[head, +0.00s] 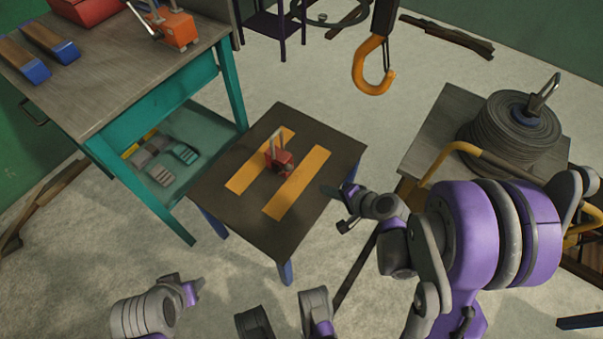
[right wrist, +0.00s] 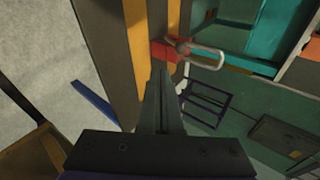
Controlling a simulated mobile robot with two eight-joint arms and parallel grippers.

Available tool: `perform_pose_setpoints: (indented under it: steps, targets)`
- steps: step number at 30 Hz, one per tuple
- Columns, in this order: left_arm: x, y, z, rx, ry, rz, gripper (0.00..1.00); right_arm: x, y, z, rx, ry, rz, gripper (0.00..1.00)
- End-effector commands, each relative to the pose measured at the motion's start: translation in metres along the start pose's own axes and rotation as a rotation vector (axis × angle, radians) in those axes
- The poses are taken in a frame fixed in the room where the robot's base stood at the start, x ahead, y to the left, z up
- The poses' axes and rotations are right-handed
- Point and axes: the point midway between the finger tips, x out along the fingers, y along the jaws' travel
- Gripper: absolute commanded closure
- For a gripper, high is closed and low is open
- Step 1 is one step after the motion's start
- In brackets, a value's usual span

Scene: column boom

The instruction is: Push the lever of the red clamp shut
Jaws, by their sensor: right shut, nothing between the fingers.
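The red clamp (head: 280,160) sits on a small dark table (head: 225,205), between two yellow strips. Its metal lever (head: 273,138) stands up from the body, raised. My right gripper (head: 337,194) is shut and empty, above the table's right edge, to the right of the clamp and apart from it. In the right wrist view the shut fingers (right wrist: 162,100) point toward the red clamp (right wrist: 164,53), whose looped lever (right wrist: 208,57) extends to the right. My left gripper (head: 187,289) is low at the left, away from the table; its jaws are unclear.
A teal workbench (head: 160,92) stands at the left, bearing an orange clamp (head: 178,30) and blue-ended blocks (head: 35,68). An orange hook (head: 374,75) hangs behind the table. A cable coil (head: 508,130) stands on the right. The small table's front is clear.

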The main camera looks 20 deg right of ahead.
Motion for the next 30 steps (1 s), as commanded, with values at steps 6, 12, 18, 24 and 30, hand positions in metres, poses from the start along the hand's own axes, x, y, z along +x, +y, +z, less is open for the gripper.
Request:
perform_pose_setpoints:
  steps: [6,12,18,24,30]
  targets:
    - [0.0,0.0,0.0,0.0,0.0,0.0,0.5,0.0,0.0,-0.001,0.006,0.001,-0.004,1.0]
    - [0.001,0.0,0.0,0.0,0.0,0.0,0.5,0.003,0.0,0.0,0.005,0.0,-0.003,1.0]
    - [0.009,0.0,0.003,0.0,-0.003,0.0,0.5,0.028,0.001,0.001,0.003,-0.003,-0.003,1.0]
    - [0.022,0.0,0.006,0.0,-0.007,0.0,0.5,0.072,0.002,0.001,0.003,-0.004,-0.002,1.0]
    - [0.029,0.0,0.008,0.0,-0.01,0.0,0.5,0.108,-0.005,0.0,0.003,-0.002,-0.003,1.0]
